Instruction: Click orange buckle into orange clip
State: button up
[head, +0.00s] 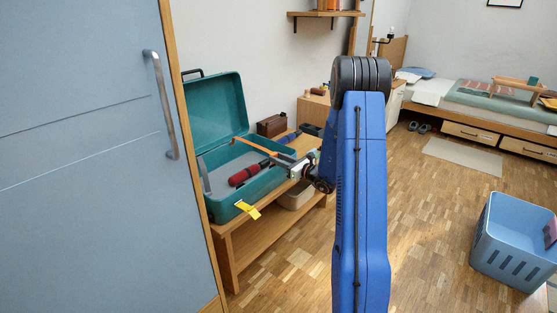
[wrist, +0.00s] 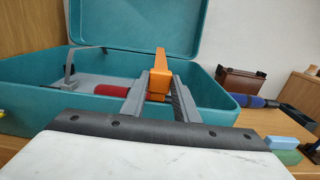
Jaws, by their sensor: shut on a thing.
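A long orange piece (head: 257,147), which I take for the orange buckle on its strap, reaches from the lid side of the open teal case (head: 228,207) toward my gripper (head: 274,158). In the wrist view the orange piece (wrist: 160,72) sits between the two grey fingers of my gripper (wrist: 158,88), which are shut on it. It is held above the open case and points toward the lid. I cannot make out a separate orange clip in either view. A yellow tag-like piece (head: 247,210) hangs at the case's front edge.
The case stands open on a wooden bench (head: 228,240). A red cylinder (head: 246,174) lies inside it. A brown box (head: 271,126) and a blue-handled tool (head: 289,136) are beyond it. A blue cabinet door (head: 90,150) stands at left. A blue crate (head: 512,245) is on the floor at right.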

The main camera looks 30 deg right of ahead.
jog(key=shift+f, duration=0.65)
jog(key=o, duration=1.1)
jog(key=v, duration=1.7)
jog(key=shift+s, duration=0.2)
jog(key=shift+d, duration=0.15)
jog(key=shift+r, duration=0.1)
